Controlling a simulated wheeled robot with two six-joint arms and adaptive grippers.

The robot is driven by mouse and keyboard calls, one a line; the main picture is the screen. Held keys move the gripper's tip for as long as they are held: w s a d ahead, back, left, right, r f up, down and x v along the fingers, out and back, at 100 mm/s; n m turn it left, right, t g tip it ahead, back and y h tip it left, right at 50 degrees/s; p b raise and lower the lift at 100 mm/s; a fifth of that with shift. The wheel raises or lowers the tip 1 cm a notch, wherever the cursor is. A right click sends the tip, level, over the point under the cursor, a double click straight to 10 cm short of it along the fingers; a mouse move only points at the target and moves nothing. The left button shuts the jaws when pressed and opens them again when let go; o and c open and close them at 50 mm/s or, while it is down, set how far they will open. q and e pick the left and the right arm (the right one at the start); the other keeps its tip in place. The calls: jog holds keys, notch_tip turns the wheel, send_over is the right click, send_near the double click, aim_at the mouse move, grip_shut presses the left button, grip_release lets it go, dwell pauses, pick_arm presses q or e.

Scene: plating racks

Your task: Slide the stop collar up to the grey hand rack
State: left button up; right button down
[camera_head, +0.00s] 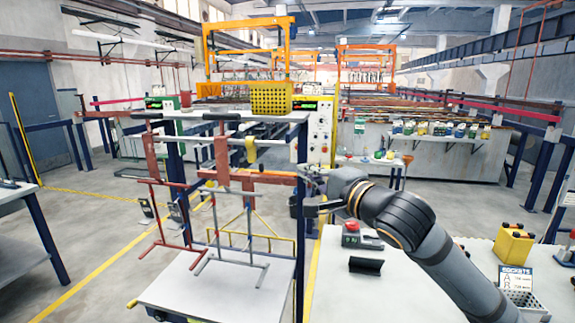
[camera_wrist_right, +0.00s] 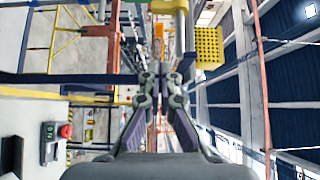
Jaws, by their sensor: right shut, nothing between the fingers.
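The grey hand rack (camera_head: 245,235) hangs upright in the middle of the head view, with thin vertical rods and feet at the bottom. A yellow piece (camera_head: 251,150), which looks like the stop collar, sits to the right of the rack's upper part; a yellow piece also shows at the top of the wrist view (camera_wrist_right: 168,6). My right gripper (camera_head: 308,186) is to the right of and a little below the yellow piece, apart from it. Its fingers (camera_wrist_right: 164,78) are shut and empty in the wrist view. My left gripper is out of view.
A red rack (camera_head: 160,205) hangs left of the grey one. A yellow basket (camera_head: 271,98) stands on the shelf above. A blue post (camera_head: 301,230) stands just below my right gripper. The white bench (camera_head: 335,275) at right holds a red-button box (camera_head: 360,237).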

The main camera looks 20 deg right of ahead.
jog(key=w+a+p, duration=0.1)
jog(key=w, duration=0.1)
jog(key=p, duration=0.5)
send_near(252, 155)
jog(key=w+d, duration=0.4)
jog(key=w, duration=0.1)
pick_arm(q)
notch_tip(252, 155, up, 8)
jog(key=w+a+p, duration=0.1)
jog(key=shift+p, duration=0.4)
pick_arm(e)
jog(key=w+a, duration=0.1)
jog(key=w+a+f, duration=0.1)
jog(key=a, duration=0.1)
jog(key=shift+w+a, duration=0.15)
jog(key=shift+a, duration=0.1)
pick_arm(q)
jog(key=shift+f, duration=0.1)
